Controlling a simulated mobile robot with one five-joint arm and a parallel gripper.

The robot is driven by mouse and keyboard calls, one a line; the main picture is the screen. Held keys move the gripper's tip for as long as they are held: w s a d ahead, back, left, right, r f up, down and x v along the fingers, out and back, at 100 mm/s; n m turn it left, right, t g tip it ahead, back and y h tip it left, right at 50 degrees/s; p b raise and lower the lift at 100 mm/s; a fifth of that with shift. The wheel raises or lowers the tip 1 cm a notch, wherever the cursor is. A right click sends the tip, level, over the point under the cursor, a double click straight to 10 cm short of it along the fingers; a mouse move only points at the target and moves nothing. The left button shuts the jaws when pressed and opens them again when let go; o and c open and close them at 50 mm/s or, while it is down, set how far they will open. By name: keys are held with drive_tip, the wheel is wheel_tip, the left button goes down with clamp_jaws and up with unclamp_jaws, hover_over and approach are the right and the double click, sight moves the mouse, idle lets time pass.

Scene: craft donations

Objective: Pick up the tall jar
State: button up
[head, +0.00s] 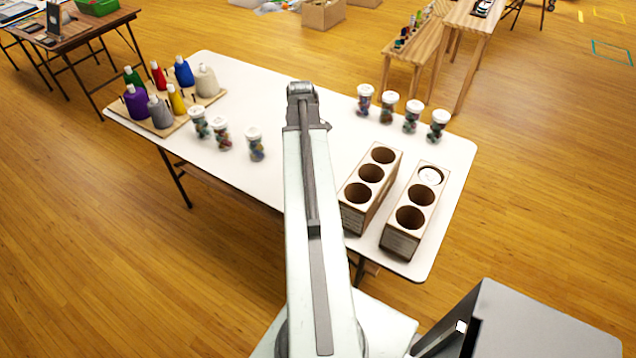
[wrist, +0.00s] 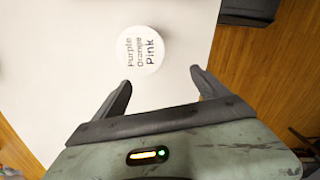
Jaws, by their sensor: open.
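In the wrist view, a round white lid (wrist: 141,50) printed "Purple Orange Pink" shows from above on the white table. My gripper (wrist: 160,82) is open and empty, with the lid ahead of its fingertips, nearer the left finger. In the head view my arm hides the gripper. Several clear jars with white lids and coloured contents stand upright: one (head: 256,145) left of my arm, two more (head: 221,133) beside it, and a row (head: 411,117) to the right. I cannot tell which jar is the tall one, or which one the wrist view shows.
Two wooden holders with round holes stand at the table's near right: the left one (head: 349,213) is empty, the right one (head: 400,240) has a white lid in its far hole. Paint bottles (head: 160,112) stand on a board at the far left. The table's middle (head: 240,95) is clear.

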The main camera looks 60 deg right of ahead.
drive_tip(key=s+d, duration=0.3)
drive_tip(key=s, duration=0.1)
drive_tip(key=shift+s+d+f, duration=0.1)
drive_tip(key=shift+f, duration=0.25)
wheel_tip(320, 180, down, 8)
drive_tip(key=b, duration=0.8)
drive_tip(key=shift+f, duration=0.1)
drive_tip(key=shift+r, duration=0.2)
drive_tip(key=c, duration=1.5)
